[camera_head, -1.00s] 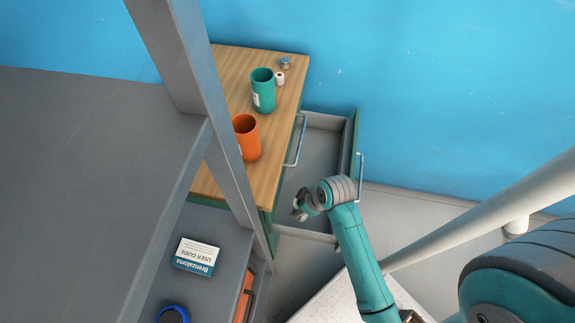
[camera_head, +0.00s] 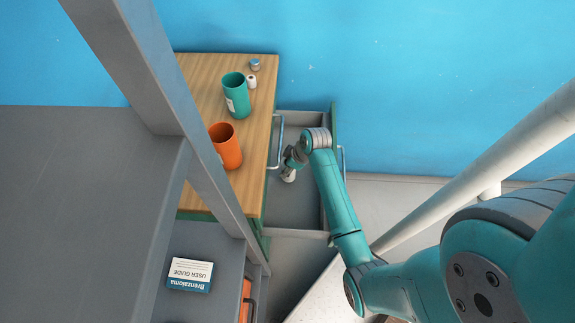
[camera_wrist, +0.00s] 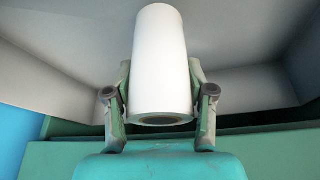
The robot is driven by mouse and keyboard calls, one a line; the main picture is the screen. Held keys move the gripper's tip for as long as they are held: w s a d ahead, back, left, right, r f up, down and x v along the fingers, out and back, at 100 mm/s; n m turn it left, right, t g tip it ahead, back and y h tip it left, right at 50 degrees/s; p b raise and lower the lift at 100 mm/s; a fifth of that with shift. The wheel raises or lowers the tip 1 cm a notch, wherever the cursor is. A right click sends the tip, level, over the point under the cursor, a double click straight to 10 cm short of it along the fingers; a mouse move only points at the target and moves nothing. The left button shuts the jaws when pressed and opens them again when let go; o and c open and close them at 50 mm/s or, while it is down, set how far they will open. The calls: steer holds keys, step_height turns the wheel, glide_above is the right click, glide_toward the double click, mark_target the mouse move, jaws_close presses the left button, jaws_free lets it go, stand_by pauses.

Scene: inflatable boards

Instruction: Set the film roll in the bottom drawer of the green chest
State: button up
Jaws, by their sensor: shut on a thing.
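The film roll, a white cylinder (camera_wrist: 160,50), fills the middle of the wrist view between the two fingers of my gripper (camera_wrist: 159,92). The gripper is shut on it. In the head view my gripper (camera_head: 290,168) hangs over the open drawer (camera_head: 293,212), with the roll's pale end (camera_head: 288,176) just showing. The rest of the roll is hidden there. The green chest (camera_head: 267,205) has a wooden top. The open drawer is grey inside with a green front and lies below a shut drawer with a metal handle (camera_head: 277,143). The drawer floor looks empty where visible.
On the chest top stand a teal cup (camera_head: 236,97), an orange cup (camera_head: 228,148), a small white roll (camera_head: 251,82) and a small tin (camera_head: 255,64). A grey shelf frame (camera_head: 190,140) rises at the left, with a user guide box (camera_head: 190,274) below.

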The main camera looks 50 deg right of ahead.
steer(key=shift+w+d, duration=0.75)
steer(key=shift+d, duration=0.2)
steer(key=shift+f, duration=1.8)
steer(key=o, duration=1.4)
steer(key=shift+f, duration=0.1)
